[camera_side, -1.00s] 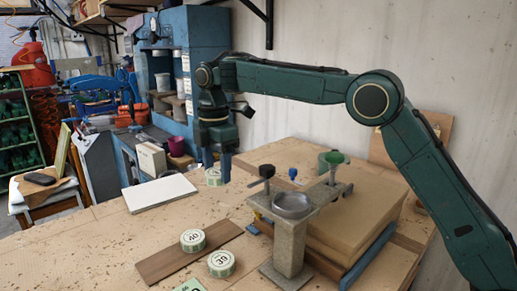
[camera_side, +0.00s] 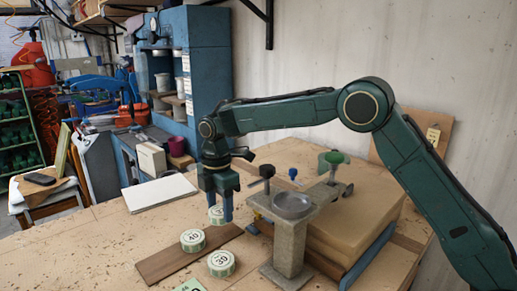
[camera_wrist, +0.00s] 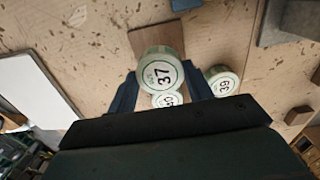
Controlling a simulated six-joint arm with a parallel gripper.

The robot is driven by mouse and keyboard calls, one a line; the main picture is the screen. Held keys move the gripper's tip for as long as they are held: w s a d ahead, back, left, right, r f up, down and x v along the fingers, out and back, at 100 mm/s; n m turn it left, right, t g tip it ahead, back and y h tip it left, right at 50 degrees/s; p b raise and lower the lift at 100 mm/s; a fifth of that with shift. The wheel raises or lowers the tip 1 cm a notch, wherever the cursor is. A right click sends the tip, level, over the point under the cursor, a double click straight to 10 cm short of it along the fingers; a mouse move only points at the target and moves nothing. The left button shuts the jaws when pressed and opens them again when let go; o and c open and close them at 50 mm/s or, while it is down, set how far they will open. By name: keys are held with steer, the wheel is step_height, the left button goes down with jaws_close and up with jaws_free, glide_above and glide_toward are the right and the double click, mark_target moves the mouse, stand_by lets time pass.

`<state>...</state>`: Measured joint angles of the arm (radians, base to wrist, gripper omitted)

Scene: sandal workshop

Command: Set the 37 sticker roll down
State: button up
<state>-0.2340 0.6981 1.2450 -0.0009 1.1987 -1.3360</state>
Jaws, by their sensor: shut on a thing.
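The 37 sticker roll (camera_wrist: 160,74), white with a green rim, is between my gripper's fingers (camera_wrist: 160,88) in the wrist view. My gripper is shut on it. In the side view, the held roll (camera_side: 216,215) shows low between the fingers of my gripper (camera_side: 220,212), partly covered by them. It is just behind the 40 roll, by the far edge of the brown board (camera_side: 160,264). I cannot tell whether it touches anything below. The 40 roll (camera_side: 193,240) stands on the board, and the 39 roll (camera_side: 221,263) is in front right of it.
A stand with a metal cup (camera_side: 292,204) and several knobs is close on the right, before a stack of brown slabs (camera_side: 350,215). A white panel (camera_side: 160,192) lies on the left. The table's left front is clear.

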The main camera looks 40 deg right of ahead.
mark_target(220, 210)
steer(key=shift+f, duration=1.8)
steer(key=shift+f, duration=0.1)
steer(key=o, duration=1)
steer(key=shift+c, duration=0.2)
step_height(220, 210, up, 12)
steer(key=shift+f, duration=0.2)
steer(key=shift+r, duration=0.35)
